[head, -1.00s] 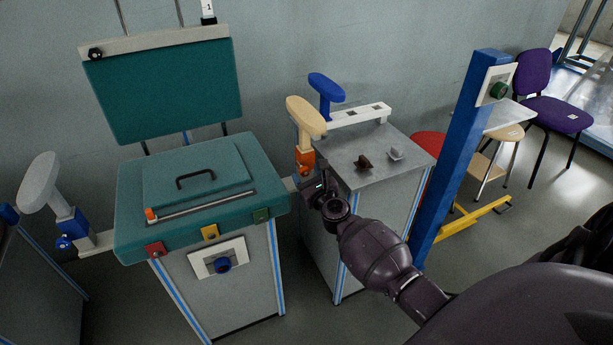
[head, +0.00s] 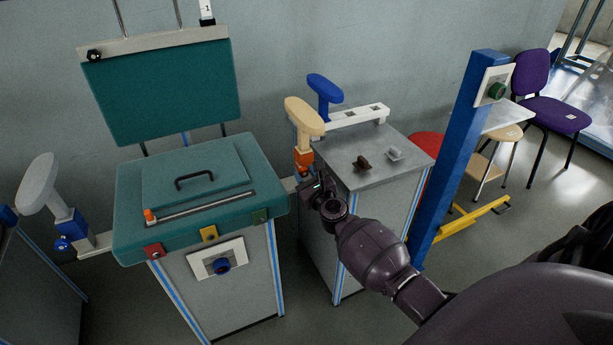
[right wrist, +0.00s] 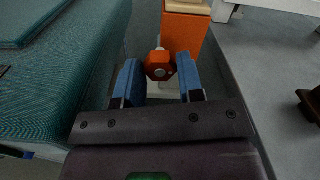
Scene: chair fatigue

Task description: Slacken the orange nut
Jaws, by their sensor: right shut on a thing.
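The orange nut (right wrist: 159,65) shows in the right wrist view between the blue-padded fingers of my right gripper (right wrist: 160,76), which is shut on it. The nut sits on the front of an orange block (right wrist: 184,32) that carries a beige armrest pad (head: 304,115). In the head view my right gripper (head: 306,186) is just below the orange block (head: 304,160), and the nut is hidden there. My left gripper is not in view.
A teal padded seat unit (head: 150,190) stands close on the left. A grey cabinet top (head: 380,165) with small brown and grey knobs is close on the right. A blue post (head: 455,150) stands further right. A grey armrest (head: 40,182) is at far left.

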